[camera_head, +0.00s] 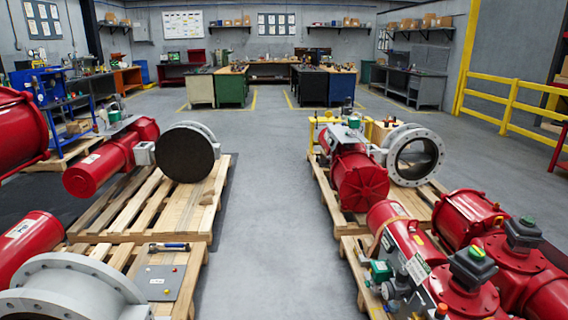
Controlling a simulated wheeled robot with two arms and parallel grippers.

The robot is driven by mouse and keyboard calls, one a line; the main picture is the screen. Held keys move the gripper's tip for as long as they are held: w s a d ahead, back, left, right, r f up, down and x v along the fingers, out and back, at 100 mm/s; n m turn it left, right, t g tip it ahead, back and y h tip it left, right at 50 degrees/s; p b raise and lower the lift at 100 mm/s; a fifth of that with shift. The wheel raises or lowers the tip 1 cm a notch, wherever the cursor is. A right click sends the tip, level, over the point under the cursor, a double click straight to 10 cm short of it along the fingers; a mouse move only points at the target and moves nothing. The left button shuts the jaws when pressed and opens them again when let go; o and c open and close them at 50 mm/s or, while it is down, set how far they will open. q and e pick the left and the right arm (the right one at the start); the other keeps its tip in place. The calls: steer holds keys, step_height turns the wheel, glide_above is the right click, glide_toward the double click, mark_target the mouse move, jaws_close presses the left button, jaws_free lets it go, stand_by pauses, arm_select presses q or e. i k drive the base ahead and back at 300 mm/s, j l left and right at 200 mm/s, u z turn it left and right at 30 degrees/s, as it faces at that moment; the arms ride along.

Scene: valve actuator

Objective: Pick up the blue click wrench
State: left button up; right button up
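A small wrench-like tool (169,247) with a dark blue handle and metallic ends lies across the slats of the near left pallet (118,258). It lies roughly level, left to right, just beyond a grey plate (159,283) with small coloured knobs. It is small in the picture, so its fine details cannot be told. Neither of my grippers shows in the head view, and nothing is seen touching the tool.
A large grey flange (75,285) and a red cylinder (28,238) stand left of the tool. A farther left pallet (150,200) carries a red actuator and a dark disc valve (188,152). Red actuators (480,270) crowd the right pallets. The grey aisle (275,220) between is clear.

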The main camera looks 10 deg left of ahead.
mark_target(151, 246)
steer(key=i+j+u, duration=0.1)
steer(key=i+u, duration=0.4)
steer(key=i, duration=0.2)
steer(key=i+l+u, duration=0.15)
steer(key=i+u, duration=0.35)
steer(key=i, duration=0.2)
steer(key=i+u, duration=0.25)
steer(key=i, duration=0.15)
steer(key=i+l+u, duration=0.1)
steer(key=i+u, duration=0.2)
steer(key=i, duration=0.25)
steer(key=i+l, duration=1.35)
steer(key=i, duration=0.15)
steer(key=i+l+u, duration=0.15)
steer(key=i+l, duration=0.2)
steer(key=i+l+u, duration=0.15)
steer(key=i+l, duration=0.2)
steer(key=i+l+u, duration=0.15)
steer(key=i+l, duration=0.2)
steer(key=l, duration=0.25)
steer(key=i+l+u, duration=0.15)
steer(key=i+l, duration=0.15)
steer(key=l, duration=0.2)
steer(key=u, duration=1.4)
